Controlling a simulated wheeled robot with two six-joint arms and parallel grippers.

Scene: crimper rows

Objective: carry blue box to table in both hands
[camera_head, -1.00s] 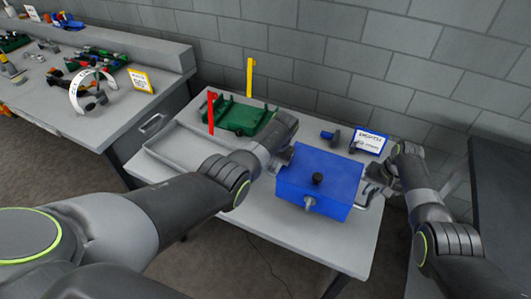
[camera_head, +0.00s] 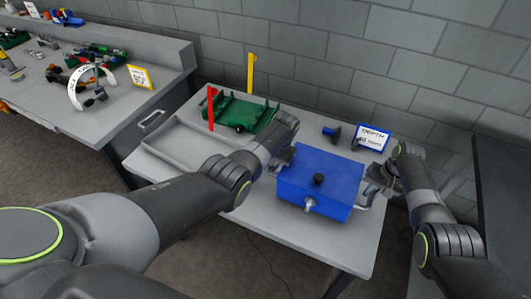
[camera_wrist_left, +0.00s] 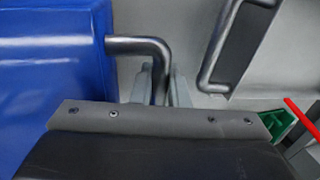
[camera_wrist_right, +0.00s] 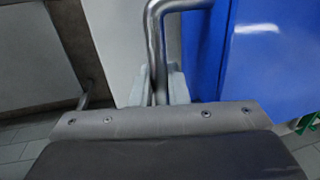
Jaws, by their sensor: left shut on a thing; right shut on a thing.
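The blue box (camera_head: 318,180) has a black knob on its top, a metal fitting on its front and a metal bar handle at each side. It is at the table (camera_head: 275,226), over its right half; I cannot tell whether it touches the top. My left gripper (camera_head: 283,157) is shut on the box's left handle, and the bar shows between its fingers in the left wrist view (camera_wrist_left: 160,88). My right gripper (camera_head: 372,185) is shut on the right handle, which shows in the right wrist view (camera_wrist_right: 157,45).
A green tray (camera_head: 238,114) with a red post (camera_head: 211,108) and a yellow post (camera_head: 250,73) stands at the table's back left. A blue-framed sign (camera_head: 372,138) and a small dark blue item (camera_head: 332,133) stand behind the box. A cluttered workbench (camera_head: 110,100) is at left.

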